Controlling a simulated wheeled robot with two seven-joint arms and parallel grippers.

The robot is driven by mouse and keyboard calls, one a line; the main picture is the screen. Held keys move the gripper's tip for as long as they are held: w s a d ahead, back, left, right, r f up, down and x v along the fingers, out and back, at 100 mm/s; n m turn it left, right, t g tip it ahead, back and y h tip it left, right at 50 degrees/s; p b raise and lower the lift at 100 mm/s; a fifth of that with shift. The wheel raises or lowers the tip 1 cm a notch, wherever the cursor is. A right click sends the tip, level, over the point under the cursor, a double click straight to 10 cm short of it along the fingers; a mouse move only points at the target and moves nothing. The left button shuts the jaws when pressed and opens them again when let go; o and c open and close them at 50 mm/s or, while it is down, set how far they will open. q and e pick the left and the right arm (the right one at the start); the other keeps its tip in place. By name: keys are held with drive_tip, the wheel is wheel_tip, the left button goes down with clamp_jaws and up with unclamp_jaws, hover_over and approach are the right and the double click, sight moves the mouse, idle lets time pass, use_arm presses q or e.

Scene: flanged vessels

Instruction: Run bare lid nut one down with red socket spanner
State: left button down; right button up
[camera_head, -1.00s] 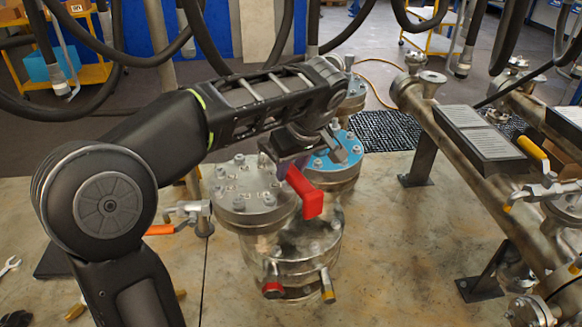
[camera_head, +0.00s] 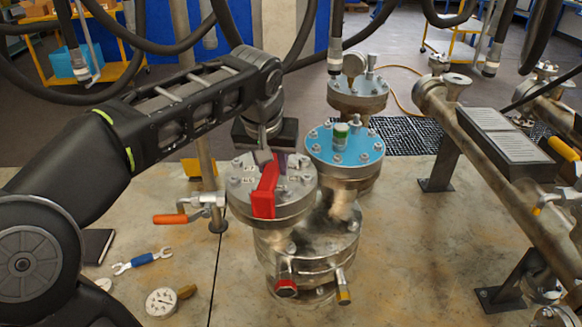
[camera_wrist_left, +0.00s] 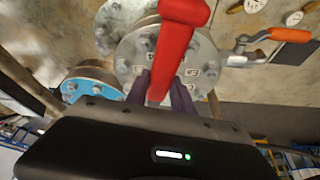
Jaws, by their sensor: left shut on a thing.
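My left gripper (camera_head: 272,160) is shut on the red socket spanner (camera_head: 264,192) above the bare steel lid (camera_head: 243,202). The spanner slants across the lid in the head view, its wide red end toward the front edge; I cannot tell whether it touches a nut. In the left wrist view the spanner (camera_wrist_left: 173,48) runs up from between the two dark purple fingers (camera_wrist_left: 160,92), with the bare lid (camera_wrist_left: 128,58) behind it. Several nuts and small marked plates sit around the lid; the spanner and gripper hide some of them. My right gripper is out of view.
A blue-lidded vessel (camera_head: 318,152) stands close behind right, with a green-and-white can on it. Another flanged vessel (camera_head: 358,95) is behind. An orange-handled valve (camera_head: 180,217), blue spanner (camera_head: 142,262) and gauge (camera_head: 162,302) lie to the left. Pipework runs along the right.

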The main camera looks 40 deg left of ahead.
use_arm(q)
drive_tip(key=a+m, duration=0.2)
drive_tip(key=s+a+m+h+p, duration=0.1)
drive_tip(key=a+m, duration=0.1)
drive_tip(key=shift+s+a+r+t, duration=0.1)
drive_tip(key=shift+a+r+t, duration=0.1)
drive_tip(key=shift+a+t, duration=0.1)
drive_tip(key=shift+a+f, duration=0.1)
wheel_tip(320, 180, up, 5)
drive_tip(key=p, duration=0.4)
idle(0.4)
